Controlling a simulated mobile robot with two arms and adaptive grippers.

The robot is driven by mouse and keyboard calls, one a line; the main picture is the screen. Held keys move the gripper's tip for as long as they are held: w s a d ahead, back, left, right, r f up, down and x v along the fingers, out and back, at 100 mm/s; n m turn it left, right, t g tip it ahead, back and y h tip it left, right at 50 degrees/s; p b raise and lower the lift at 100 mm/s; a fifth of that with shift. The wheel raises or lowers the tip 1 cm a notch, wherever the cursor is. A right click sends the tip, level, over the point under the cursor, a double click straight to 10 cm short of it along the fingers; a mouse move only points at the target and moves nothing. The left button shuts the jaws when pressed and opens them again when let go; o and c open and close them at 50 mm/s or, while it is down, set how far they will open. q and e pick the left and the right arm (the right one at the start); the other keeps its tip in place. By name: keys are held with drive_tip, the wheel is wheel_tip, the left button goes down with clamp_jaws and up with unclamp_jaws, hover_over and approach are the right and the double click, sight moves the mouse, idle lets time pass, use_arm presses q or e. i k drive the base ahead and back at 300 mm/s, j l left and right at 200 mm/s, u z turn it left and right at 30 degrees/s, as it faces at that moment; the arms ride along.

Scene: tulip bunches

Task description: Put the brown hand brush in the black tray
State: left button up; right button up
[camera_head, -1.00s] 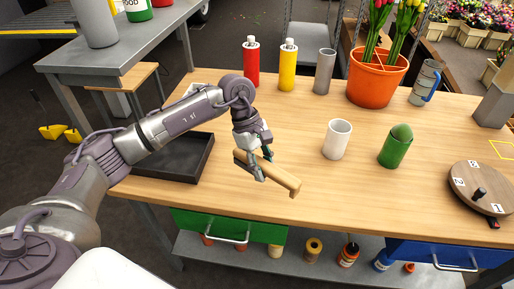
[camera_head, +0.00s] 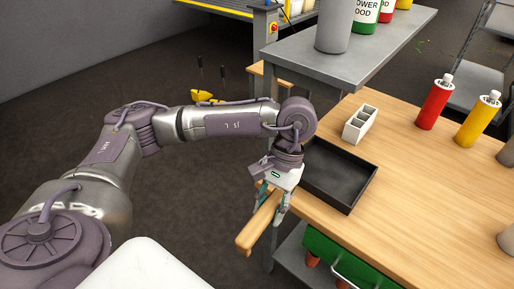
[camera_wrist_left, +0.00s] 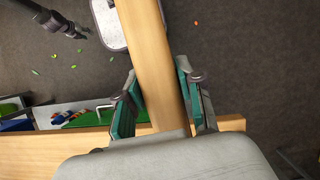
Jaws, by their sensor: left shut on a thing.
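The brown hand brush (camera_head: 259,225), a long light-brown wooden piece, is held in my left gripper (camera_head: 272,203), which is shut on it. It is over the left edge of the wooden table, and its near end hangs out past the edge above the floor. In the left wrist view the brush (camera_wrist_left: 150,55) runs between the green finger pads of the gripper (camera_wrist_left: 155,100). The black tray (camera_head: 365,187) lies on the table just right of the gripper and looks empty. A dark jointed part at the top left of the wrist view seems to be my right gripper (camera_wrist_left: 72,28); its fingers are unclear.
A white divided holder (camera_head: 360,124) stands behind the tray. Red (camera_head: 436,101) and yellow (camera_head: 478,121) bottles stand farther right. A grey side table (camera_head: 350,68) with containers is at the back. A green drawer (camera_head: 350,266) is below the tabletop.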

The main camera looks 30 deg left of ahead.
sight(329, 173)
drive_tip(key=j+u, duration=0.25)
drive_tip(key=u, duration=0.2)
drive_tip(key=i+j+u, duration=0.15)
drive_tip(key=u, duration=0.35)
drive_tip(key=i+j+u, duration=0.1)
drive_tip(key=j+u, duration=0.15)
drive_tip(key=u, duration=0.2)
drive_tip(key=i+j+z, duration=0.15)
drive_tip(key=i+j, duration=0.2)
drive_tip(key=i+z, duration=0.15)
drive_tip(key=z, duration=0.25)
drive_tip(key=i+j+z, duration=0.1)
drive_tip(key=z, duration=0.3)
drive_tip(key=i+j+z, duration=0.1)
drive_tip(key=z, duration=0.3)
drive_tip(key=j+z, duration=0.4)
drive_tip(key=i+z, duration=0.25)
drive_tip(key=z, duration=0.15)
drive_tip(key=i+l, duration=0.1)
drive_tip(key=l, duration=0.4)
drive_tip(key=i+l, duration=0.1)
drive_tip(key=l, duration=0.4)
